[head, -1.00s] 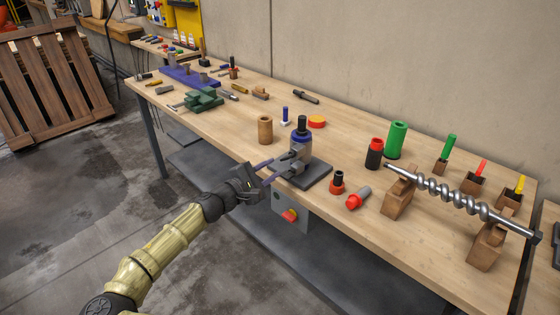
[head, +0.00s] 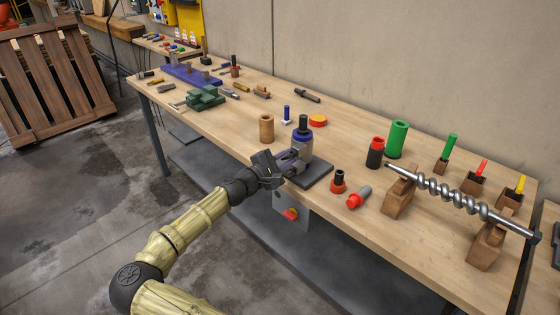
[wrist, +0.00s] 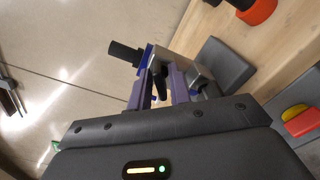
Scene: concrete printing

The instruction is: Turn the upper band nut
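The upright fixture (head: 303,148) is a grey body with a blue ring and a black top, standing on a dark base plate (head: 316,175) near the table's front edge. In the wrist view its black top (wrist: 126,52) and a grey metal block (wrist: 199,76) of its band show beyond my fingers. My gripper (head: 292,160) is at the fixture's front left side. In the wrist view its two purple fingers (wrist: 160,88) are apart, with a dark piece, perhaps the band nut, between them. I see no clear contact. The nut is too small to make out in the head view.
A wooden cylinder (head: 267,129) stands left of the fixture. Red-and-black parts (head: 338,181) and a grey-and-red plug (head: 359,197) lie to its right. A steel screw (head: 460,200) rests on wooden blocks. A control box with a red button (head: 290,214) hangs below the table edge.

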